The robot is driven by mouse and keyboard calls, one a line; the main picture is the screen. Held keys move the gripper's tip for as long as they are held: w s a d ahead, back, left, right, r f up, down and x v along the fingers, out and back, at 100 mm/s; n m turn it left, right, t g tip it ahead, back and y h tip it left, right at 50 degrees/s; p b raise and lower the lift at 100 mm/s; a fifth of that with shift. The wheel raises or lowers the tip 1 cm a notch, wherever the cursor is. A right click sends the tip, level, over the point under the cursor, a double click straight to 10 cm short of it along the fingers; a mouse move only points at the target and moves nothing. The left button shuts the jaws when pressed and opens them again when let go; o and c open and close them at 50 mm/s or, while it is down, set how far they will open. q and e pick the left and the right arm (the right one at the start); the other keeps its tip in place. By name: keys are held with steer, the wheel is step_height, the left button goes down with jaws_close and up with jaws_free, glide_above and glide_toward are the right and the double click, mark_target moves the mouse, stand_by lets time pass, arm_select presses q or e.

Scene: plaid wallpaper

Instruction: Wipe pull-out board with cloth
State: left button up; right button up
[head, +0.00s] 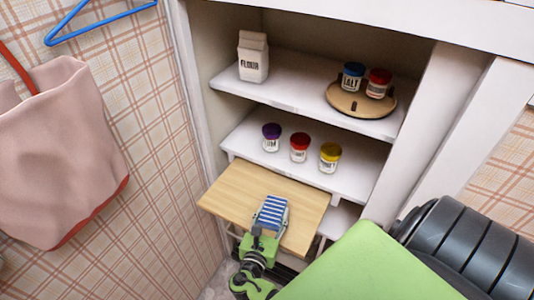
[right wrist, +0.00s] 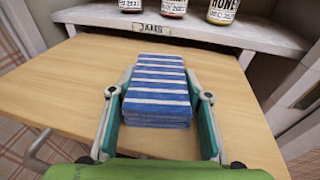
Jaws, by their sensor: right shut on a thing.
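The pull-out board (head: 235,188) is a light wooden panel drawn out below the cabinet's shelves. It also fills much of the right wrist view (right wrist: 65,90). A folded blue-and-white striped cloth (head: 272,208) is on the board, near its front edge; it also shows in the right wrist view (right wrist: 157,108). My right gripper (head: 268,222) is shut on the cloth, with one finger along each side in the right wrist view (right wrist: 158,97). The cloth's underside is hidden. My left gripper is not in view.
Purple-, red- and yellow-lidded jars (head: 300,148) stand on the shelf above the board. Higher up are a flour carton (head: 253,57) and a round wooden tray (head: 345,102) with two jars. A pink bag (head: 65,150) hangs at left. The board beside the cloth is clear.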

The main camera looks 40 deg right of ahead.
mark_target(251, 207)
steer(key=shift+s+d+r+p, duration=0.1)
steer(key=shift+s+d+p, duration=0.1)
steer(key=shift+s+p, duration=0.25)
steer(key=shift+s+d+p, duration=0.2)
steer(key=shift+s, duration=0.4)
steer(key=shift+s+d+p, duration=0.35)
steer(key=shift+s+d, duration=0.05)
steer(key=shift+s, duration=0.4)
steer(key=shift+w+a, duration=0.1)
